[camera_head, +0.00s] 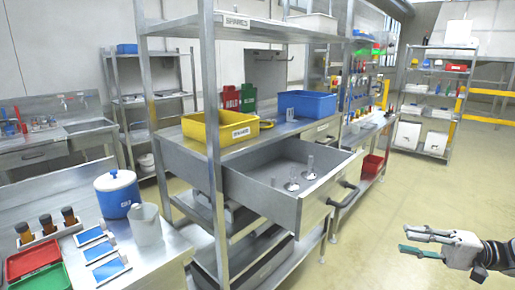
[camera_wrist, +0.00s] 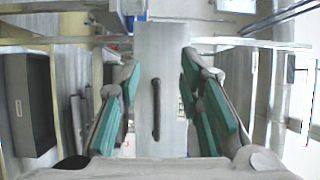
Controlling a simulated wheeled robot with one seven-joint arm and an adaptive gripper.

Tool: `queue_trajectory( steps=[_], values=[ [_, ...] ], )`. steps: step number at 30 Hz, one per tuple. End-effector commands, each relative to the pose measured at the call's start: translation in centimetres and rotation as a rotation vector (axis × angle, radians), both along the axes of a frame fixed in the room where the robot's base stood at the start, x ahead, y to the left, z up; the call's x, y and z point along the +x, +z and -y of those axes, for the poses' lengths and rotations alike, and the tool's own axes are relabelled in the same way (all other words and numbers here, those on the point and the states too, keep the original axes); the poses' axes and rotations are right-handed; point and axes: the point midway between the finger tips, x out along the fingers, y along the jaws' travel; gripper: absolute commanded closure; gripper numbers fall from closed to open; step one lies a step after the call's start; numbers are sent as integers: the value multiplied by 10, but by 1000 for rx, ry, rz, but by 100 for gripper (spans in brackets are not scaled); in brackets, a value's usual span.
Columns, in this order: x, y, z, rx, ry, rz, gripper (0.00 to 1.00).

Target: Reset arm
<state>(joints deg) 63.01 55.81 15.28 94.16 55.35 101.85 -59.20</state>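My gripper (camera_head: 408,239) is at the lower right in the head view, in free air to the right of the shelving and pointing left. In the wrist view my gripper (camera_wrist: 157,90) has its green-padded fingers spread wide apart, with nothing held between them. Beyond the fingers, the wrist view shows a grey panel with a dark vertical handle (camera_wrist: 156,110). In the head view an open metal drawer (camera_head: 262,205) sticks out from the shelving, with a few clear glass cylinders standing in it. My gripper is apart from it.
A yellow bin (camera_head: 205,132) and a blue bin (camera_head: 307,104) stand on the shelf above the drawer. A bench at lower left holds a blue-white jug (camera_head: 117,195), a clear beaker (camera_head: 145,224) and red and green trays. Floor (camera_head: 410,190) around my gripper is clear.

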Motion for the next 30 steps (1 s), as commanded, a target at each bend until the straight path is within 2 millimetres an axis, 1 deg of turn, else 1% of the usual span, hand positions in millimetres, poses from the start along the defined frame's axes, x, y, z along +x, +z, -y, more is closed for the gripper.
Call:
queue_trajectory(
  steps=[8, 11, 14, 18, 21, 27, 30],
  values=[
    [-1, 19, -40, -130, 107, -95, 67],
    [-4, 28, -61, -205, 158, -143, 67],
    [-11, 38, -86, -307, 217, -201, 67],
    [-26, 52, -120, -466, 283, -275, 67],
    [-39, 60, -140, -581, 316, -316, 67],
    [-69, 76, -173, -813, 348, -371, 67],
    [-84, 83, -185, -928, 345, -380, 67]
  ],
)
